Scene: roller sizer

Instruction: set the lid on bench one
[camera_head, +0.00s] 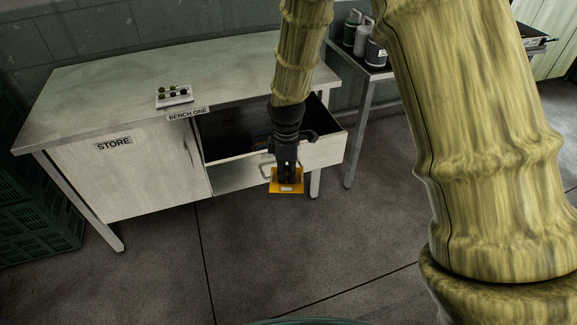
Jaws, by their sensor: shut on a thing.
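My gripper (287,165) points down in front of the bench and is shut on a flat yellow-orange lid (287,188). The lid bears a small pale label and is held in the air before the open drawer's front. Bench one (95,88) is a grey-white workbench with a "BENCH ONE" label on its front edge. Its top is mostly bare. My arm and gripper hide part of the drawer and of the bench's right end.
The drawer (235,178) stands open and juts out under the bench top, with a dark inside. A small tray with dark and green round pieces (174,95) sits on the bench top. A side table with several canisters (375,54) stands at right. Green crates (35,210) stand at left.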

